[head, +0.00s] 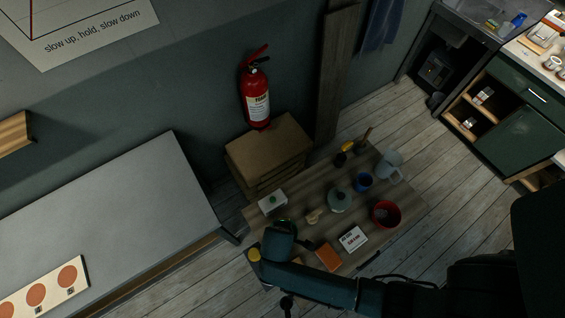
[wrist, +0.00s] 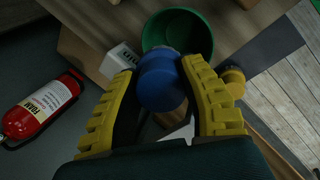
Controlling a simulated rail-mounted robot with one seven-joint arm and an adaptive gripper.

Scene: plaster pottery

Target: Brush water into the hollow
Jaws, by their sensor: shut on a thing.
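In the wrist view my gripper (wrist: 163,72) has its yellow fingers shut on a blue rounded thing (wrist: 160,84), which may be a brush handle. The far end of the blue thing points toward a green bowl (wrist: 200,34); I cannot tell whether it touches. In the head view my arm hides most of the green bowl (head: 285,222) and my fingers. A pale grey-green round piece (head: 340,200) stands mid-table; I cannot make out a hollow in it.
The wooden table (head: 403,188) also carries a red bucket (head: 385,214), an orange block (head: 328,257), a white card (head: 353,238), a small white box (head: 272,202) and a yellow knob (head: 253,254).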

